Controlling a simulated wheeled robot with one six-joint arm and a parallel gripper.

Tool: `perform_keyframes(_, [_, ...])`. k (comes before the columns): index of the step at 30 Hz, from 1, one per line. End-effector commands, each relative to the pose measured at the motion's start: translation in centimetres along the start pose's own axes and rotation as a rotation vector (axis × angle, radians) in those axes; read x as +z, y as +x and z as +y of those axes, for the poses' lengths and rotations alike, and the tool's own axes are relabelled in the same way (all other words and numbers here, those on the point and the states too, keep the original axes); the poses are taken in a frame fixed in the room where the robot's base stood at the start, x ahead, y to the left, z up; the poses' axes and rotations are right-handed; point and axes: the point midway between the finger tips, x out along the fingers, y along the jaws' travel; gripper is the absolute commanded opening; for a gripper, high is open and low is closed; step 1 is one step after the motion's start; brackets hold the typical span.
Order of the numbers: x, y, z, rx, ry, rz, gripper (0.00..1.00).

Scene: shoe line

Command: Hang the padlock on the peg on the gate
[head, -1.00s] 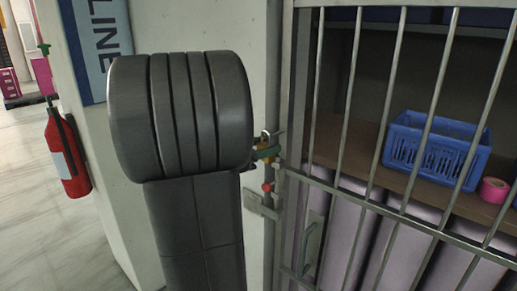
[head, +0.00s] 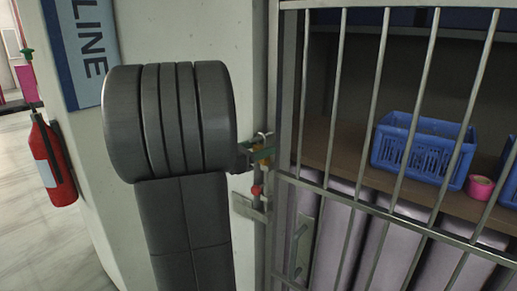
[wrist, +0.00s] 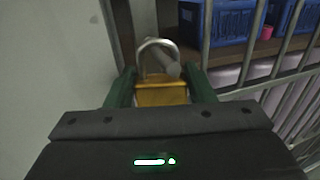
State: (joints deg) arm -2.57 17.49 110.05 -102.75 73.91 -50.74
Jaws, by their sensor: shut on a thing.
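The padlock has a brass-coloured body (wrist: 162,93) and a silver shackle (wrist: 147,52). In the wrist view it sits upright between the green fingers of my gripper (wrist: 160,97), which is shut on its body. The padlock also shows small in the head view (head: 262,154), beside the gate's (head: 287,120) left post, partly hidden by my gripper. A grey rod-like piece, possibly the peg (wrist: 172,66), shows through and behind the shackle in the wrist view. I cannot tell whether the shackle is around it or only in front of it.
A red knob (head: 257,190) and a metal latch plate (head: 248,207) lie just below the padlock. Gate bars stand to the right, with a blue basket (head: 421,150) and pink tape roll (head: 480,188) behind. A pale wall (head: 255,60) is on the left.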

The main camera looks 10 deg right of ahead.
Motion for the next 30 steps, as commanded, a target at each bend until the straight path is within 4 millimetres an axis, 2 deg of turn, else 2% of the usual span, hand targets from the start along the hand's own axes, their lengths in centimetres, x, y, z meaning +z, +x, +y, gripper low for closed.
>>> perform_keyframes(9, [0.05, -0.01, -0.01, 0.000, 0.001, -0.001, 0.20])
perform_keyframes(10, [0.05, -0.01, -0.01, 0.000, 0.000, -0.001, 0.51])
perform_keyframes(13, [0.05, -0.01, -0.01, 0.000, 0.000, -0.001, 0.70])
perform_keyframes(14, [0.05, -0.01, 0.00, 0.000, 0.001, -0.001, 0.74])
perform_keyframes(26, [0.10, -0.08, 0.17, 0.005, 0.002, -0.002, 0.74])
perform_keyframes(30, [0.09, -0.75, 0.22, 0.007, 0.003, -0.002, 0.74])
